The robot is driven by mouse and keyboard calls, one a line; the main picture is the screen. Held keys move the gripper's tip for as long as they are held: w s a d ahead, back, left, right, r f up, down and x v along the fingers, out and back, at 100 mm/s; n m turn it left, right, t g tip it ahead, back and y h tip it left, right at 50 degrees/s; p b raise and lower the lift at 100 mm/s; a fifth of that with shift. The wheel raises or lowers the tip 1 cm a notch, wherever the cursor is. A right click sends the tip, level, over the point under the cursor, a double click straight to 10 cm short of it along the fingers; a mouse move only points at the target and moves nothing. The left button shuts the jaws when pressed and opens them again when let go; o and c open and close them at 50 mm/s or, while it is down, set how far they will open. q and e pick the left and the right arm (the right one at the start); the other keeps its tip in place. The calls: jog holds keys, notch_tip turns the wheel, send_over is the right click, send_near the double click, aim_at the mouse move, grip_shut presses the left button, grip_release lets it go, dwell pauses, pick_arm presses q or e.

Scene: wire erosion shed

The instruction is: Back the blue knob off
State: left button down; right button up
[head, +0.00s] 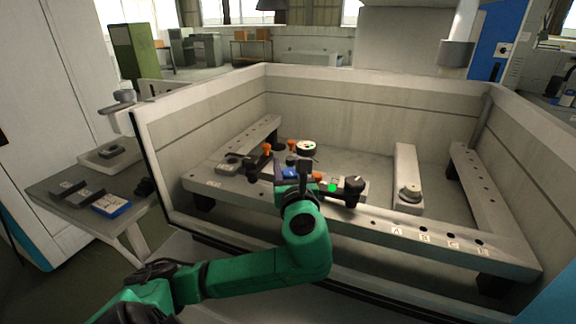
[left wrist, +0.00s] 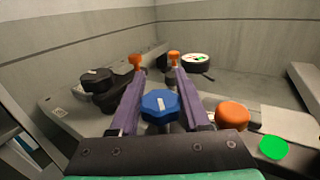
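The blue knob (left wrist: 160,104) is faceted, with a pale mark on top. In the left wrist view it shows between the two purple fingers of my left gripper (left wrist: 158,82). The fingers are apart, one on each side of the knob, and close to its sides in the picture; I cannot tell whether they touch it. In the head view the blue knob (head: 289,172) is partly hidden by my left gripper (head: 291,174), which reaches over the fixture. My right gripper is not in view.
Orange knobs (left wrist: 232,115), a black knob (left wrist: 97,78), a white-faced dial (left wrist: 195,62) and a bright green disc (left wrist: 274,147) surround the blue knob. Tank walls (head: 370,105) enclose the fixture. A side table (head: 70,180) stands at left. The tank floor's right side has free room.

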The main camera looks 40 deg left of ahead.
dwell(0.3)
pick_arm(q)
jog(key=m+t+h, duration=0.1)
jog(key=h, duration=0.1)
jog(key=m+t+h, duration=0.2)
jog(key=d+m+t+h+b, duration=0.1)
jog(key=m+h, duration=0.1)
jog(key=shift+w+f+t+h, duration=0.1)
jog(key=shift+w+t+h, duration=0.25)
jog(key=shift+t+h, duration=0.05)
jog(key=shift+w+d+m+t+h+p, duration=0.15)
jog(key=shift+d+m+h+p, duration=0.15)
jog(key=shift+m+h+p, duration=1.15)
jog(key=shift+s+d+m+t+h+p, duration=0.1)
jog(key=shift+d+m+t+h+p, duration=0.2)
jog(key=shift+m+h, duration=1.3)
jog(key=shift+w+d+m+t+h+p, duration=0.1)
jog(key=shift+d+m+h+p, duration=0.5)
jog(key=shift+h, duration=1.75)
jog(key=shift+a+p, duration=0.25)
jog(key=shift+p, duration=0.1)
